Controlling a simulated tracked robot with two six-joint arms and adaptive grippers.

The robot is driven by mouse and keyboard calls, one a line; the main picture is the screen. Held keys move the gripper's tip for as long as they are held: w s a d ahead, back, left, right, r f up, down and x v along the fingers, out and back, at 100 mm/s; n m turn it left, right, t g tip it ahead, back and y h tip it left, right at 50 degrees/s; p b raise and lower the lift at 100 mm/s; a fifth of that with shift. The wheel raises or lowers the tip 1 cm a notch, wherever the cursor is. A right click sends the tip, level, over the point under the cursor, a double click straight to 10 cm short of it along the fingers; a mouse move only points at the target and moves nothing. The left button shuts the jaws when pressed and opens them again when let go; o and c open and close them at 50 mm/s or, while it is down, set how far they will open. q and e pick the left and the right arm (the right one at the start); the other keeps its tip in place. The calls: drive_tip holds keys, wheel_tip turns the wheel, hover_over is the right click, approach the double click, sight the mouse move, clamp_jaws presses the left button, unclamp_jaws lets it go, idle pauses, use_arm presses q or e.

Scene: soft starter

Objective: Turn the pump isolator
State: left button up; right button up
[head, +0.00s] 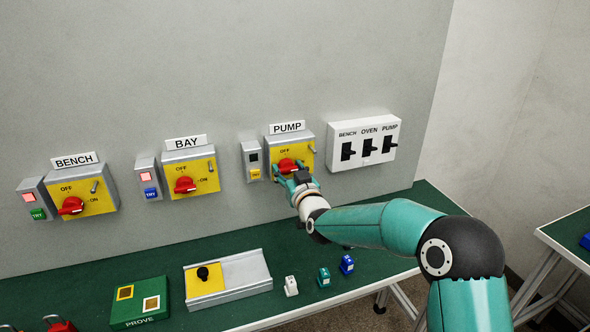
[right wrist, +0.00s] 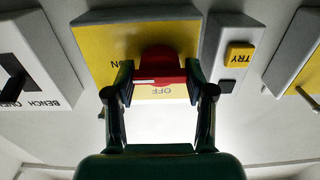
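The pump isolator is a yellow-faced grey box (head: 304,145) under the PUMP label (head: 287,127), with a red rotary handle (head: 288,164). My right gripper (head: 297,176) is at this handle. In the right wrist view, which looks upside down, the red handle (right wrist: 160,72) fills the space between the two fingertips (right wrist: 160,78), with a finger against each side. The fingers hide part of the handle in the head view. My left gripper is not in view.
The pump's TRY unit (head: 252,160) sits close left, its window dark. The BAY isolator (head: 190,172) and BENCH isolator (head: 83,193) have lit red windows beside them. A white switch panel (head: 362,127) is at right. Below, small blocks (head: 324,277) and a green PROVE box (head: 140,303) stand on the bench.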

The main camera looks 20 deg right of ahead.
drive_tip(key=shift+c, duration=1.4)
drive_tip(key=shift+d, duration=0.3)
drive_tip(key=shift+a, duration=0.2)
drive_tip(key=shift+f+b, duration=0.1)
drive_tip(key=shift+b, duration=0.2)
drive_tip(key=n+b, duration=0.2)
drive_tip(key=shift+f+n+b, duration=0.1)
drive_tip(key=shift+n+b, duration=0.2)
drive_tip(key=shift+b, duration=0.05)
drive_tip(key=shift+a+n+b, duration=0.1)
drive_tip(key=shift+n+b, duration=0.55)
drive_tip(key=shift+n, duration=0.15)
drive_tip(key=n+b, duration=0.1)
drive_tip(key=n, duration=0.1)
drive_tip(key=shift+n, duration=0.4)
drive_tip(key=n, duration=0.2)
drive_tip(key=shift+a+n+b, duration=0.15)
drive_tip(key=shift+n+b, duration=0.2)
drive_tip(key=shift+n, duration=0.05)
drive_tip(key=n, duration=0.2)
drive_tip(key=shift+n, duration=0.3)
drive_tip(key=n, duration=0.4)
drive_tip(key=shift+a+f, duration=0.1)
drive_tip(key=shift+n, duration=0.8)
drive_tip(key=shift+a+f, duration=0.1)
drive_tip(key=shift+f, duration=0.05)
